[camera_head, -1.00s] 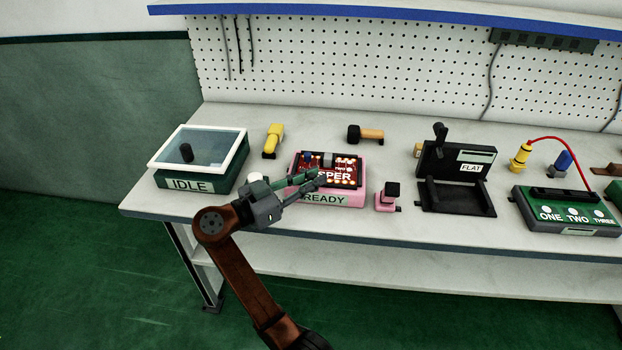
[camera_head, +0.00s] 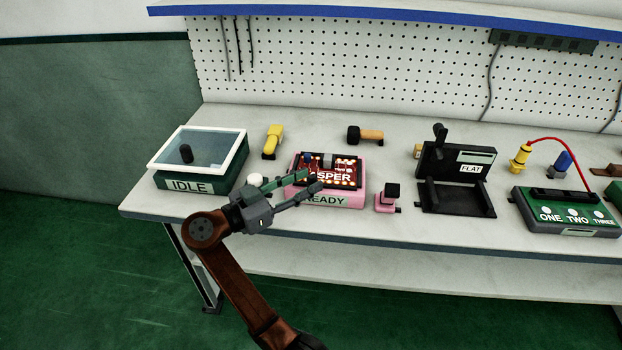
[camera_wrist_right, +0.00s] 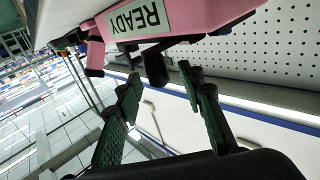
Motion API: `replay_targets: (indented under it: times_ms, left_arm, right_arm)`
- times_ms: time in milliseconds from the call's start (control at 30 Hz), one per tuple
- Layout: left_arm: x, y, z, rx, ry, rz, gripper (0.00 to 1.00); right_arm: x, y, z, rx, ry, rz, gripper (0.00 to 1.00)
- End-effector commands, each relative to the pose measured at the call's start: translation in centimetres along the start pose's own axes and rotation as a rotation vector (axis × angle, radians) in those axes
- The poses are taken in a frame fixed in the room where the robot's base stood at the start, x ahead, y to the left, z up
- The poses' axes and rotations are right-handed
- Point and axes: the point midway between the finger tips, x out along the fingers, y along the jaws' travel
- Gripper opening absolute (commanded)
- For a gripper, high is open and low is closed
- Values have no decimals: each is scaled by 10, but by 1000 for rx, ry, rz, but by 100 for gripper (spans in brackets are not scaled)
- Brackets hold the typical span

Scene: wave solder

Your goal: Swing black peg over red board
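The red board (camera_head: 345,170) lies in a pink fixture (camera_head: 350,198) labelled READY. Just right of it stands a small pink post (camera_head: 384,204) with a black peg (camera_head: 392,189) at its top. My left gripper is out of view.
An IDLE box (camera_head: 163,182) with a glass lid stands left. A white knob (camera_head: 255,180) is behind my right gripper. A yellow tool (camera_head: 272,141) and an orange-handled tool (camera_head: 370,134) lie behind. A black FLAT fixture (camera_head: 455,197) stands right of the post.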

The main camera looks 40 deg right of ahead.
Motion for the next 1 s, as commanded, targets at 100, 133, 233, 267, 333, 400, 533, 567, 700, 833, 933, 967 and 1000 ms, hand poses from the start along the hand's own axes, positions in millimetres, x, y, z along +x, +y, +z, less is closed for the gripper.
replay_targets:
  times_ms: [100, 133, 233, 267, 333, 400, 533, 567, 700, 833, 933, 967, 1000]
  left_arm:
    - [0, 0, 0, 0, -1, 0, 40]
    - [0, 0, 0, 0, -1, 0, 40]
    - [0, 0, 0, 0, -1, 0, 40]
    - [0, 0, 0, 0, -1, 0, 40]
    - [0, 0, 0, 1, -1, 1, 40]
    - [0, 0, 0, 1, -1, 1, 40]
    - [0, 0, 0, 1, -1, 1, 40]
    - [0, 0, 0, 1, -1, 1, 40]
    - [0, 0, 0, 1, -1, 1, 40]
    - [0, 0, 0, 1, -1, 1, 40]
    - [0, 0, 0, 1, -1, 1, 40]
    - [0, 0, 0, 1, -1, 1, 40]
    - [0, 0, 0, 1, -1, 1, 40]
  right_arm:
    - [-26, -1, 0, -2, 1, -4, 36]
    - [-32, -1, 0, -2, 2, -4, 36]
    - [-54, -1, 0, -2, 1, -3, 36]
    - [-60, -1, 0, -2, 2, -3, 36]
    - [-72, -1, 0, -2, 1, -2, 36]
    - [-82, -1, -1, -2, 2, -2, 36]
    - [-94, -1, 0, -1, 1, -2, 36]
    - [-96, -1, 0, -1, 1, -1, 36]
    - [-99, -1, 0, -1, 1, 0, 36]
    - [-99, -1, 0, -1, 1, 0, 36]
    - [-99, -1, 0, -1, 1, 0, 36]
    - [-99, -1, 0, -1, 1, 0, 36]
    - [-99, -1, 0, -1, 1, 0, 36]
